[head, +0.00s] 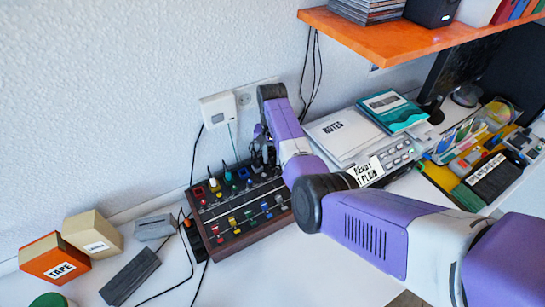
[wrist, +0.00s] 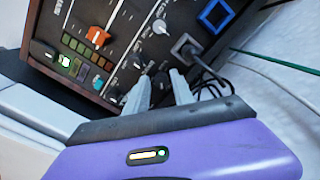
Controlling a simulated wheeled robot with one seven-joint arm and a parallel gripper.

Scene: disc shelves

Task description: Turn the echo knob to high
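The mixer with a dark panel and wooden sides (head: 213,252) sits on the desk against the wall, with rows of coloured knobs and sliders. My gripper (head: 263,157) is at its back right corner, pointing down at the panel. In the wrist view, my gripper (wrist: 159,79) has its two grey fingers apart, with a dark gap between them, close to the panel. An orange knob (wrist: 97,37) and a pale knob (wrist: 160,27) stand beyond the fingertips. The printed labels are too small to read, so I cannot tell which knob is echo. Part of the panel is hidden behind the gripper.
A grey plug (wrist: 187,47) with cables stands on the panel near the fingers. An orange tape box (head: 53,260) and a grey block (head: 130,275) lie left of the mixer. A notes stack (head: 343,135) lies right; an orange shelf (head: 400,40) hangs above.

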